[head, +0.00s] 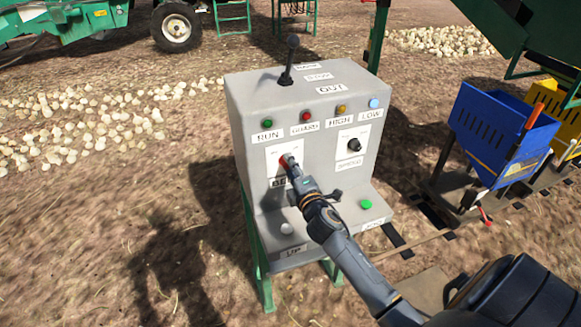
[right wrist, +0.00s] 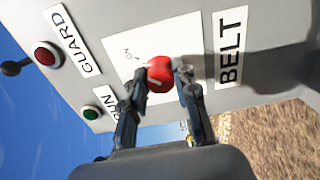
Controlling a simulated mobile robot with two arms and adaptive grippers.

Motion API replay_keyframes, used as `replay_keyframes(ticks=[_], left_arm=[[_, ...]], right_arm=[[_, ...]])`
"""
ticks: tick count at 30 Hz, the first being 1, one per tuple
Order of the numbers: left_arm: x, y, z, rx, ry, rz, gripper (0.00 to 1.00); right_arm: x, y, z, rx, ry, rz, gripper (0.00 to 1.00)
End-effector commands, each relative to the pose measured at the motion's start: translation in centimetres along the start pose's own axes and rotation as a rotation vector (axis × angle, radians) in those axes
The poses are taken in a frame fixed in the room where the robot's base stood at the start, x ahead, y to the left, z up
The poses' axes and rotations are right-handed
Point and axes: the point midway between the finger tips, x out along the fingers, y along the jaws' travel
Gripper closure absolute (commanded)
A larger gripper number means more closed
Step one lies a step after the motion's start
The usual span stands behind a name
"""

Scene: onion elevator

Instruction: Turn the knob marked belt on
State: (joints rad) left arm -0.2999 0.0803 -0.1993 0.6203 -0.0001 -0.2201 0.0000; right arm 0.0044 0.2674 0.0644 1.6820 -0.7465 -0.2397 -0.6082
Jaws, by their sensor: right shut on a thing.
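The belt knob is a red round knob (right wrist: 160,73) on a white plate, beside a label reading BELT (right wrist: 230,47) in the right wrist view. In the head view the red knob (head: 283,163) is partly hidden by my right gripper (head: 289,160). The two fingers of my right gripper (right wrist: 161,80) are closed around the knob, one on each side. A light pointer mark shows on the knob, and an ON mark is printed on the plate near it. My left gripper is not in view.
The grey control box (head: 250,110) carries a black lever (head: 288,60), a black speed knob (head: 354,145), several lamps and a green button (head: 366,204). A blue bin (head: 500,130) and a yellow bin (head: 555,120) stand at the right. Onions lie on the ground at the left.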

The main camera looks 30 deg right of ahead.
Motion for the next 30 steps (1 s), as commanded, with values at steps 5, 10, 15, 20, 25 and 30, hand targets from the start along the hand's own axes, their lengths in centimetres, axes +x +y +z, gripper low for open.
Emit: replay_keyframes(ticks=[5, 10, 15, 20, 25, 30], left_arm=[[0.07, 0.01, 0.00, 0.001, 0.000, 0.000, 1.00], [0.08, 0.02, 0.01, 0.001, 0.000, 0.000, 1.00], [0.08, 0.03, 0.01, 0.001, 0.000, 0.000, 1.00], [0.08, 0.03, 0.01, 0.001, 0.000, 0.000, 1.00], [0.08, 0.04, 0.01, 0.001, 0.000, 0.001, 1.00], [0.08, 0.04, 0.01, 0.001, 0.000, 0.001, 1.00]], right_arm=[[0.00, -0.05, -0.02, 0.043, 0.000, -0.001, 1.00], [0.00, -0.05, -0.02, 0.056, 0.000, -0.001, 1.00], [0.00, -0.05, -0.01, 0.058, 0.000, -0.001, 1.00], [0.00, -0.06, -0.01, 0.057, 0.000, -0.001, 1.00], [0.00, -0.06, -0.01, 0.056, 0.000, -0.001, 0.48], [0.00, -0.05, -0.01, 0.055, 0.000, -0.001, 0.48]])
